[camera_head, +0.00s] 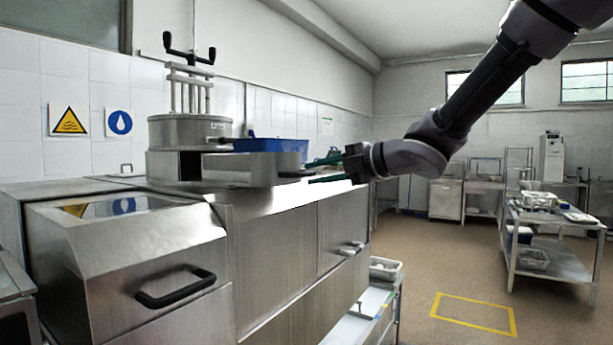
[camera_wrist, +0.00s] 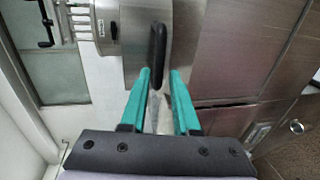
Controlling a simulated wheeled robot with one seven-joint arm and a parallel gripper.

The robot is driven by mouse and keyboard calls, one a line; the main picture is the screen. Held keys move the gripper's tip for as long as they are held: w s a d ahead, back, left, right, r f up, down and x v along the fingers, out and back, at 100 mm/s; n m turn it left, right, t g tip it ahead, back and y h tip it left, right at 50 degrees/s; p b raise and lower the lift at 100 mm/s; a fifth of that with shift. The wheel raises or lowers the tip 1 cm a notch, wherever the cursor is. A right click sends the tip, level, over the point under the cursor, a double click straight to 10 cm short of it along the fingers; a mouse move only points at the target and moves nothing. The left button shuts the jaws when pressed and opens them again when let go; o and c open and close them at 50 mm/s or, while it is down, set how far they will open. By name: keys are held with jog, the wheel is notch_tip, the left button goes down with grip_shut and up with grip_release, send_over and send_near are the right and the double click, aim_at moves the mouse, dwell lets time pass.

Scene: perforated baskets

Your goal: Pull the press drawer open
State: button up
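The press (camera_head: 190,130) is a round steel drum with a dark screw handle on top, standing on a steel counter. Its steel drawer (camera_head: 262,172) sticks out toward the right, and a dark gap shows beside it at the drum. The black drawer handle (camera_head: 292,174) is on the drawer's right end; it also shows in the wrist view (camera_wrist: 157,45). My gripper (camera_head: 320,170) is at that handle, coming from the right. In the wrist view its green fingers (camera_wrist: 160,74) stand apart, one on each side of the handle's near end, with gaps visible.
A blue bin (camera_head: 270,145) stands behind the drawer. A steel hooded unit with a black handle (camera_head: 177,288) is in front at the left. Wheeled steel tables (camera_head: 545,225) stand at the right. The floor between is clear, with a yellow marked square (camera_head: 475,314).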

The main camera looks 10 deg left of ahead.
jog(key=v, duration=0.7)
jog(key=shift+d, duration=0.1)
